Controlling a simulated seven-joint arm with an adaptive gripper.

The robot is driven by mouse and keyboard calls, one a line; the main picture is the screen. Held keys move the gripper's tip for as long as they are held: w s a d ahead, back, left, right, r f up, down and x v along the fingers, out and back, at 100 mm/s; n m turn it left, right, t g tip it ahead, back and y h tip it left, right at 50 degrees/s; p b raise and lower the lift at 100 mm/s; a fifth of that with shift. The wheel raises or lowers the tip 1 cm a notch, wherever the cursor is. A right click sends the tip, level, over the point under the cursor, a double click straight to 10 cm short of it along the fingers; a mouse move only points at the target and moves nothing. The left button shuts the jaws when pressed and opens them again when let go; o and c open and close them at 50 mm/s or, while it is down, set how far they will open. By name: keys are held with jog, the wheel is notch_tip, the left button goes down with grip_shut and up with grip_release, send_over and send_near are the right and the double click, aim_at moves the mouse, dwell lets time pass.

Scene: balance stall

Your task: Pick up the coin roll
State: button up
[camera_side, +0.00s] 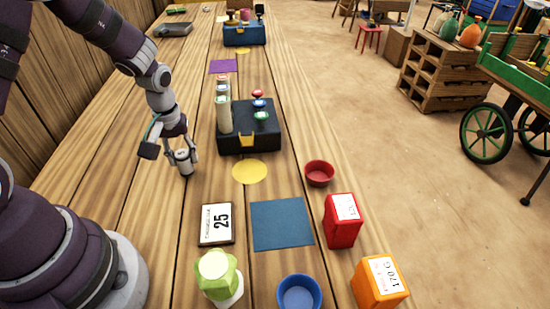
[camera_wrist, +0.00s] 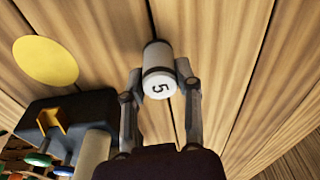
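A short white cylinder with dark bands (camera_side: 184,163), which looks like the coin roll, stands upright over the wooden table at the left. In the wrist view its end face is marked 5 (camera_wrist: 159,87). My gripper (camera_side: 183,157) points down with one finger on each side of it. In the wrist view both fingers (camera_wrist: 159,75) come close to its sides. I cannot tell whether they press on it. Whether its lower end rests on the table is also unclear.
A black box (camera_side: 236,139) with colored knobs and a tall beige cylinder (camera_side: 224,117) stand right of my gripper. The left planks are clear.

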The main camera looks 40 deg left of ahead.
grip_shut()
jog(key=shift+r, duration=0.1)
